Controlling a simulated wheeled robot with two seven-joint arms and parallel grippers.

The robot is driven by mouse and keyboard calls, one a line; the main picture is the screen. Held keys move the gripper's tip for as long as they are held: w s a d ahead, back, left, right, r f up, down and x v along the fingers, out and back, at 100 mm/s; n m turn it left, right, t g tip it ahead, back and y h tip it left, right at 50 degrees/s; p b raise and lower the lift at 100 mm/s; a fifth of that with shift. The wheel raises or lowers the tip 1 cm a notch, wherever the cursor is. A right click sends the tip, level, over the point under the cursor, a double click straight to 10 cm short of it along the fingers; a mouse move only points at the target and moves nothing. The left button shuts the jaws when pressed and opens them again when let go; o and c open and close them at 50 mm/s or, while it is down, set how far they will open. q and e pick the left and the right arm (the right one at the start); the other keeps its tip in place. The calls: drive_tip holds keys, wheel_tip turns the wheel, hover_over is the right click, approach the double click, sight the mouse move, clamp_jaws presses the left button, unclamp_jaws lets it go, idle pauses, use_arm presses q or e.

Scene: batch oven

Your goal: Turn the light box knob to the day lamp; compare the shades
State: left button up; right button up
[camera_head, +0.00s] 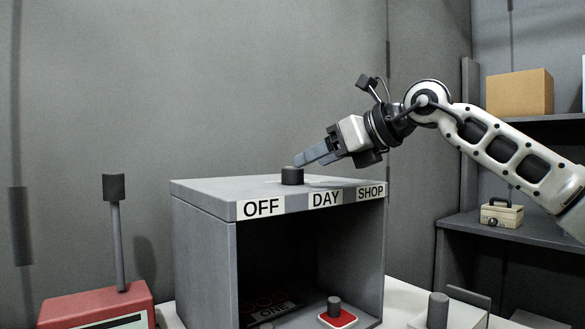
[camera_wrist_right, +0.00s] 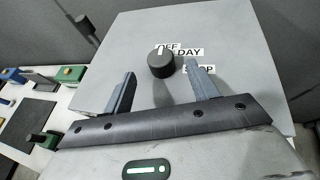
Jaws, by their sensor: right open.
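The light box (camera_head: 205,250) is a grey open-fronted cabinet with OFF, DAY and SHOP labels along its top front edge. Its black knob (camera_head: 292,175) stands on top, and in the wrist view the knob (camera_wrist_right: 161,66) has a white mark that appears turned towards OFF. My right gripper (camera_head: 305,161) is open above the knob. In the wrist view its fingertips (camera_wrist_right: 160,75) are apart, one to each side of the knob; I cannot tell whether either touches. Inside the box are a red card (camera_head: 338,318) with a grey handle and a dark plate marked ONE (camera_head: 274,309).
A red device (camera_head: 98,303) with an upright grey post stands left of the box. A grey cylinder (camera_head: 437,310) stands at the right. Shelves hold a cardboard box (camera_head: 520,92) and a small beige case (camera_head: 500,213). The wrist view shows coloured handled pieces (camera_wrist_right: 35,138) at left.

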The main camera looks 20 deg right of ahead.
sight(293, 170)
drive_tip(key=p+x, duration=0.1)
drive_tip(key=x, duration=0.5)
drive_tip(key=shift+w+a+f, duration=0.1)
drive_tip(key=shift+w+a, duration=0.1)
drive_tip(key=shift+w, duration=0.15)
use_arm(q)
drive_tip(key=shift+w+r, duration=0.1)
drive_tip(key=shift+r, duration=0.05)
